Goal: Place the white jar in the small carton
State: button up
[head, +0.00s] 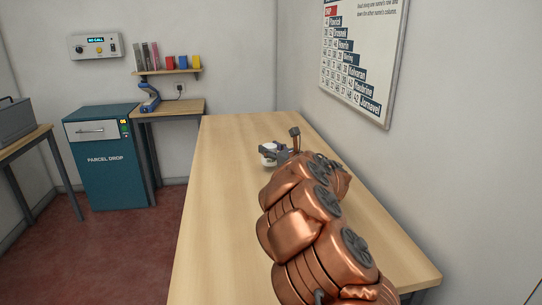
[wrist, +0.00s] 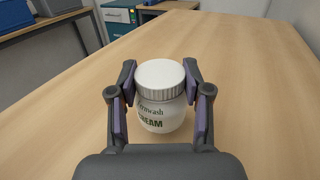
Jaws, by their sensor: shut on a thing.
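The white jar (wrist: 160,108) stands upright between my fingers in the wrist view, with a ribbed white lid and dark lettering. My gripper (wrist: 160,92) is shut on it, one padded finger at each side near the lid. In the head view the jar (head: 268,151) shows as a small white patch at my gripper (head: 270,153), over the long wooden counter (head: 222,220). I cannot tell whether the jar touches the counter. The small carton is not seen in either view.
The counter is otherwise clear where it shows. A teal parcel drop cabinet (head: 100,180) and a side table (head: 168,108) with a blue device (head: 149,98) stand at the back left. A grey box (head: 15,120) sits on a left table. A wall runs along the right.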

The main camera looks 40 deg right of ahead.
jog(key=shift+f, duration=1.1)
jog(key=shift+f, duration=0.15)
jog(key=o, duration=1.2)
jog(key=shift+s+r, duration=0.1)
jog(key=shift+r, duration=0.1)
